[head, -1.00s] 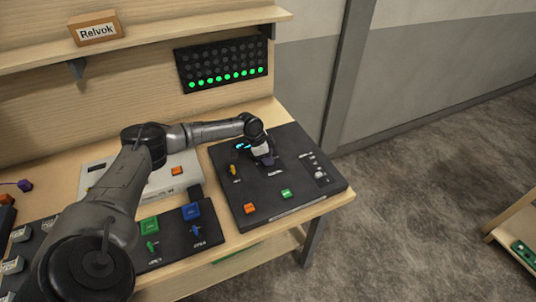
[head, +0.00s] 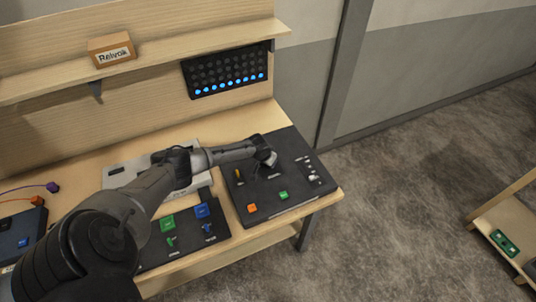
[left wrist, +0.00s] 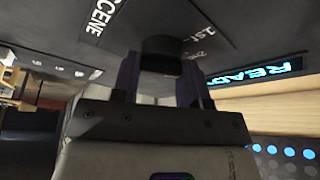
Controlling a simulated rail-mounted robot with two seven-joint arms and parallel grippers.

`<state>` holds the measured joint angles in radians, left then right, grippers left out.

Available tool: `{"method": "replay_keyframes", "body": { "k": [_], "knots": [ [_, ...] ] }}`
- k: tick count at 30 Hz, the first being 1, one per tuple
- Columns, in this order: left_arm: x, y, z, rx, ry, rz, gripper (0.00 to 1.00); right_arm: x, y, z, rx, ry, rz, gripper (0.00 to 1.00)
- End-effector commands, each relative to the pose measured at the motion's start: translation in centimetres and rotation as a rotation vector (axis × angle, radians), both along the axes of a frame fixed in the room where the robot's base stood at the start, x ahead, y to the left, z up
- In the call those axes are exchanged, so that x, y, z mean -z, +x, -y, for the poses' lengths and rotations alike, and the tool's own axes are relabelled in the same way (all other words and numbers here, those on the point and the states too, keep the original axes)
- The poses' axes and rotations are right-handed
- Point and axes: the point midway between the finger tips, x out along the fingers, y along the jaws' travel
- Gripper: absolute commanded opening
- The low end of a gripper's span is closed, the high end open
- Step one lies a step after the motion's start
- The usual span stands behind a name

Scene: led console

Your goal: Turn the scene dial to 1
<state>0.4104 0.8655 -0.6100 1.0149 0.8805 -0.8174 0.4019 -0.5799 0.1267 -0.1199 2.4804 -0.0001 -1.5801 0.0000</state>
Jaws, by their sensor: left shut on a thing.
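The scene dial (left wrist: 163,50) is a round black knob on the dark console (head: 290,205). In the left wrist view, the printed word SCENE and position marks show on the panel around it. My left gripper (left wrist: 160,78) is shut on the dial, with a purple finger on each side of it. In the head view my left gripper (head: 268,161) is over the back middle of the console, and it and the arm hide the dial. I cannot read the dial's pointer. My right gripper is not in view.
A lit display (left wrist: 257,73) reads READ, its end cut off. The LED panel (head: 225,70) on the back wall has its bottom row blue. An orange button (head: 252,208), a green button (head: 283,195), a yellow lever (head: 238,175) and sliders (head: 312,172) are nearby.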

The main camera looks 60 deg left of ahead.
Motion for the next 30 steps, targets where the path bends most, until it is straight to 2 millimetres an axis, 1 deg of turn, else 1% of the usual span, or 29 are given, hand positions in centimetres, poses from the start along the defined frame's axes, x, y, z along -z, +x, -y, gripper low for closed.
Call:
{"method": "replay_keyframes", "body": {
  "k": [1, 3, 12, 21, 30],
  "knots": [
    [-0.7, 0.1, 0.2, -0.046, -0.004, 0.0, 0.17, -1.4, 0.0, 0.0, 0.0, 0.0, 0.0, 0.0],
    [-0.6, 0.1, 0.2, -0.113, -0.005, 0.0, 0.17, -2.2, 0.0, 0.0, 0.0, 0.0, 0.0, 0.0],
    [-0.4, 0.1, 0.2, -0.393, -0.004, 0.0, 0.17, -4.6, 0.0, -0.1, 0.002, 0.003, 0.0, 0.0],
    [-0.2, 0.1, 0.2, -0.619, -0.003, 0.001, 0.17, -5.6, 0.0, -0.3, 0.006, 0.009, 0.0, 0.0],
    [-0.1, 0.2, 0.1, -0.752, -0.001, 0.001, 0.17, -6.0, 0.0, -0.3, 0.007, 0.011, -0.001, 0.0]
  ]
}}
